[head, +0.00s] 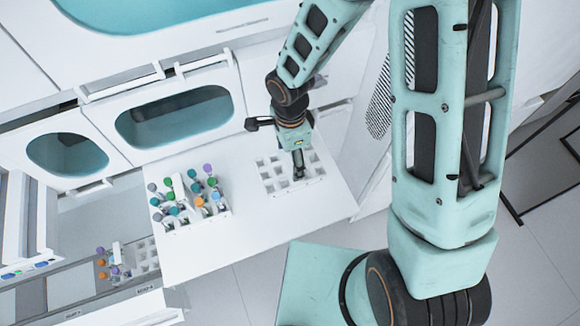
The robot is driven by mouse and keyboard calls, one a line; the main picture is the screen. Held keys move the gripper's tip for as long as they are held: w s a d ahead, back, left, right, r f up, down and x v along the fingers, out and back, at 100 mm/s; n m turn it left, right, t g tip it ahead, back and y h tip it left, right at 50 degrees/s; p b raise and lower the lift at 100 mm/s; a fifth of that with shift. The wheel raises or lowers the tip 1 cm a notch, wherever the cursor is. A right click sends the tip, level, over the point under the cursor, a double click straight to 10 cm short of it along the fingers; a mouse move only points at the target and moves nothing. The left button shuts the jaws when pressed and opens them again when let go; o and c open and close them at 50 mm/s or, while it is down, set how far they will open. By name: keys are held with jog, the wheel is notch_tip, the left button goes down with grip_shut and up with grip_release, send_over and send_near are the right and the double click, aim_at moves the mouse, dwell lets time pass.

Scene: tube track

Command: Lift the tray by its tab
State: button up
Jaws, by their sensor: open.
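A white tray (185,222) on the white work surface (245,245) holds several tubes with green, orange, purple and blue caps. A pale upright piece, which looks like its tab (179,187), rises among the tubes. A second white tray (268,180), with rows of empty square cells, lies to the right. My gripper (299,172) points down over this empty tray. It is open, with its fingers at or just above the cells; I cannot tell whether they touch. If this tray has a tab, my gripper hides it.
A lower grey track (90,290) at the bottom left carries another tray (143,258) with several capped tubes and an upright tab (116,253). White cabinets with teal windows (175,115) stand behind the surface. The surface's front part is clear.

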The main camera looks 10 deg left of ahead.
jog(key=shift+c, duration=0.5)
jog(key=c, duration=1.2)
jog(key=shift+c, duration=0.2)
